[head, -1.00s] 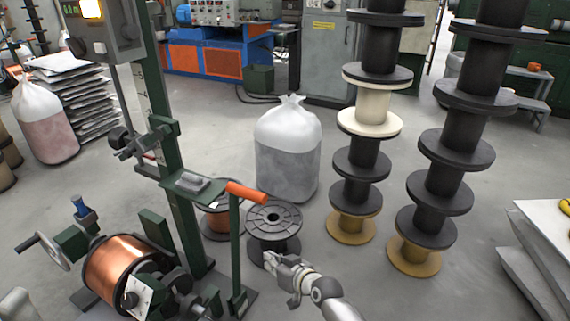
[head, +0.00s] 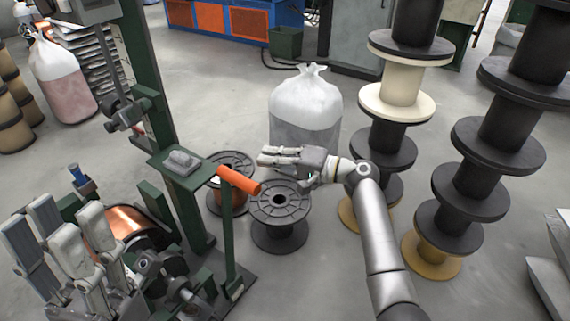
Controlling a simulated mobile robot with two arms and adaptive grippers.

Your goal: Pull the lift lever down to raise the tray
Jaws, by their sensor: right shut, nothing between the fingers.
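The lever has an orange handle (head: 238,180) on a green upright, slanting down to the right. A small green plate (head: 170,158) with a grey piece on it sits on the mast beside the handle; I cannot tell if it is the tray. My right gripper (head: 264,155) is shut and empty, its fingers pointing left, just above and beyond the handle's free end in the picture, with no clear contact. My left gripper (head: 65,225) is at the lower left, fingers up and spread apart, in front of the copper-wound spool (head: 127,220) and partly hiding it.
A black empty spool (head: 280,203) and a smaller spool with copper (head: 230,168) stand on the floor behind the lever. A white sack (head: 305,105) is beyond them.

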